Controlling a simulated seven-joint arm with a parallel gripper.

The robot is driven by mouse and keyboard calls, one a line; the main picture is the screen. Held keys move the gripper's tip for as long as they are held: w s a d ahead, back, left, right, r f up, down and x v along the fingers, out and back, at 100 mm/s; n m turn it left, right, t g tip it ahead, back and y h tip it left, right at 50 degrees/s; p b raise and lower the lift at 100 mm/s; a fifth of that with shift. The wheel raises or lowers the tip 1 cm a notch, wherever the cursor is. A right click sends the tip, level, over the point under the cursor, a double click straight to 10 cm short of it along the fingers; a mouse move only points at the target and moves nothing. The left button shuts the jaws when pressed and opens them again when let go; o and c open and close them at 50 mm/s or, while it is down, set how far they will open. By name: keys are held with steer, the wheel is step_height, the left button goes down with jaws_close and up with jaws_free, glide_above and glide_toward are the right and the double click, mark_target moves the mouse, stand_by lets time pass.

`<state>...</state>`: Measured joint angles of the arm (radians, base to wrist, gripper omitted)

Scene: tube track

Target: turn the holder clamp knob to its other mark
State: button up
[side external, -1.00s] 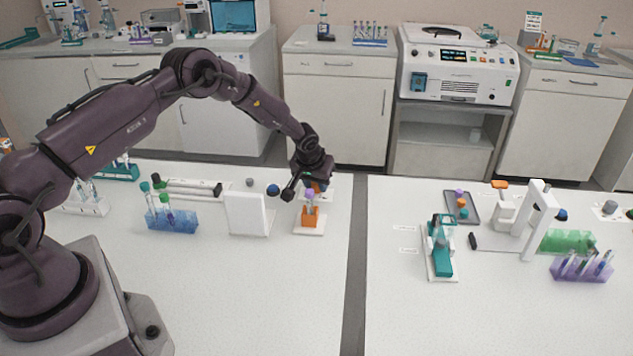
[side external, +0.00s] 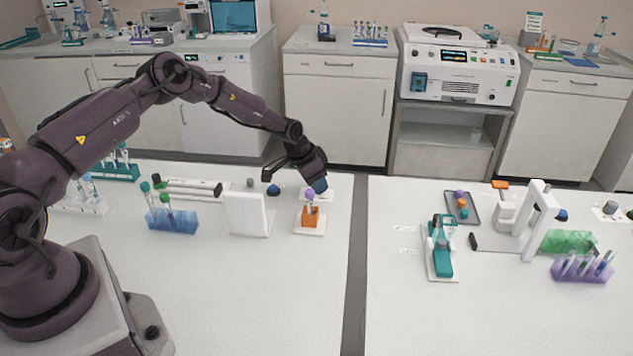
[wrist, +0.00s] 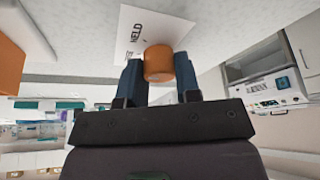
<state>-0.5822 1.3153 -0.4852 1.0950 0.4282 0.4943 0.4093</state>
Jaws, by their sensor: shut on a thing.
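An orange round knob (wrist: 158,63) sits between the two blue fingers of my gripper (wrist: 158,78) in the wrist view. The gripper is shut on it. A white plate (wrist: 180,32) under the knob carries the printed word HELD and a small dark mark; other lettering is partly hidden by a finger. In the side view my gripper (side external: 319,188) reaches down just behind the orange holder (side external: 310,217), and the knob is hidden there. The holder stands on a white base and has a purple-capped tube (side external: 309,195) in it.
A white upright panel (side external: 248,214) and a blue rack (side external: 172,221) with tubes stand left of the holder. A dark blue round object (side external: 273,190) lies behind the panel. A gap (side external: 354,270) separates this bench from the right one.

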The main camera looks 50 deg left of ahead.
steer(key=m, duration=0.2)
steer(key=m+g+h, duration=0.1)
steer(key=m, duration=0.2)
steer(key=shift+h, duration=0.3)
steer(key=shift+a, duration=0.1)
stand_by(0.3)
steer(key=o, duration=0.9)
steer(key=v, duration=1.3)
steer(key=shift+f, duration=0.1)
